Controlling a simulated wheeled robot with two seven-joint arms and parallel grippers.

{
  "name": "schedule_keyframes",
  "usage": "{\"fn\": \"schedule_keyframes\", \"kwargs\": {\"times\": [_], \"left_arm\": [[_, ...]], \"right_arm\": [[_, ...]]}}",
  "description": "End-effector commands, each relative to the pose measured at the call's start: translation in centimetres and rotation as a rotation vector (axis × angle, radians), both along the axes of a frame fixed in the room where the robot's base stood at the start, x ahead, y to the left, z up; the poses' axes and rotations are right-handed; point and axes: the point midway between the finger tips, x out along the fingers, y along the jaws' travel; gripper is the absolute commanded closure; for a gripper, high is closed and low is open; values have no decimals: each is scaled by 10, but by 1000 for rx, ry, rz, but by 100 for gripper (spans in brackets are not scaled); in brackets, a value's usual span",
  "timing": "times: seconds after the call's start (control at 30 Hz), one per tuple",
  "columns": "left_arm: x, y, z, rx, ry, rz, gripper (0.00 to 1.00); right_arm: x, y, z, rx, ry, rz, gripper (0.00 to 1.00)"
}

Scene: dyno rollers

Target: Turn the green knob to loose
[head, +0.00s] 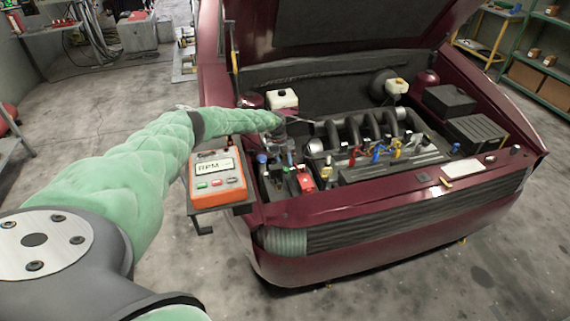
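My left arm in its pale green sleeve reaches in from the left over the car's front left corner. My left gripper (284,131) is at the left side of the open engine bay (330,100), below a white reservoir (283,99). It is small and dark there, and I cannot tell whether its fingers are open or hold anything. I cannot clearly make out a green knob; small coloured caps stand close to the gripper, and the gripper may hide part of that area. My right gripper is not in view.
An orange RPM box (217,178) with small buttons sits on a bracket by the car's front left corner, under my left arm. The dark red car's hood (350,25) is raised. A blue cap (262,159) and red part (305,182) stand at the bay's left front.

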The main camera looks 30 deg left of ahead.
Motion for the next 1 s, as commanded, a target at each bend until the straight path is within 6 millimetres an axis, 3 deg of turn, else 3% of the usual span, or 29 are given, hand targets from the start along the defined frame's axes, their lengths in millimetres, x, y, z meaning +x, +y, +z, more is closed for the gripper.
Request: {"fn": "schedule_keyframes", "kwargs": {"times": [0.43, 0.6, 1.0], "left_arm": [[-2, -3, -10, -1, 0, 0, 66], [-2, -3, -10, -1, 0, 0, 98], [-1, -4, -12, -2, -1, -54, 98]], "right_arm": [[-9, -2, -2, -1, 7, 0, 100], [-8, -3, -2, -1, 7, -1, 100], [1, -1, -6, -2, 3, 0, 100]]}}
